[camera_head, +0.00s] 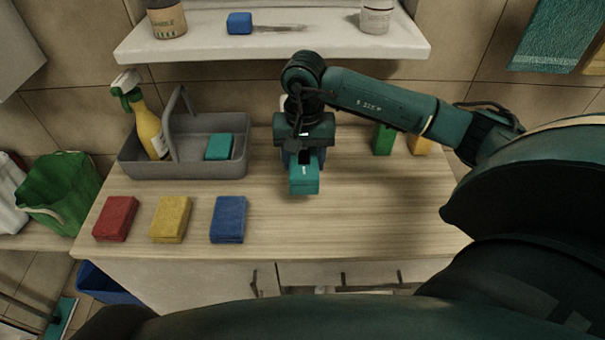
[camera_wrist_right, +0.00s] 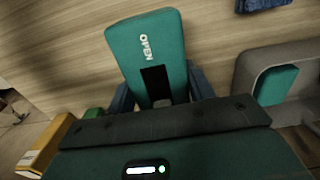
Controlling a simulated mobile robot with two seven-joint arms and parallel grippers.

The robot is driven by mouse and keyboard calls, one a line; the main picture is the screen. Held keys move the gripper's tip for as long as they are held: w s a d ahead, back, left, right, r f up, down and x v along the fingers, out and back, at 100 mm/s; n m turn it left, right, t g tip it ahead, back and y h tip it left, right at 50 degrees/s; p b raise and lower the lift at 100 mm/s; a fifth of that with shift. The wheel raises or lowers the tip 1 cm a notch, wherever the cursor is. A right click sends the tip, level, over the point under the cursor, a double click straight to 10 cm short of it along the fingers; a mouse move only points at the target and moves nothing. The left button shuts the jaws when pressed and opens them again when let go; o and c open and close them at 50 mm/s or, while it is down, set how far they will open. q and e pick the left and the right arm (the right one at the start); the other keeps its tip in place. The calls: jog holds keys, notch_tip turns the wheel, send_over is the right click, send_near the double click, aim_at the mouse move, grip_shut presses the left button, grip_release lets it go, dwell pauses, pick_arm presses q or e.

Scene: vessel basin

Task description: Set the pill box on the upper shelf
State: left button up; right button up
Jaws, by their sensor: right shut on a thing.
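The teal pill box (camera_head: 304,178) is in front of my right gripper (camera_head: 304,157), over the middle of the counter. My right gripper points down and is shut on it. In the right wrist view the pill box (camera_wrist_right: 147,45) sits between the dark fingers (camera_wrist_right: 160,95), with light lettering on its face. I cannot tell how high it is above the counter. The upper shelf (camera_head: 215,43) is the white ledge along the wall at the top, behind my right gripper. My left gripper is not in view.
On the counter are a grey caddy (camera_head: 185,160) with a spray bottle (camera_head: 151,133), and red, yellow and blue blocks (camera_head: 228,219).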

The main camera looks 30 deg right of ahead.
notch_tip(320, 180, down, 6)
jog(key=shift+r+p, duration=0.1)
jog(key=shift+p, duration=0.3)
jog(key=shift+f+b, duration=0.35)
jog(key=shift+f, duration=0.2)
jog(key=o, duration=1)
jog(key=shift+r, duration=0.15)
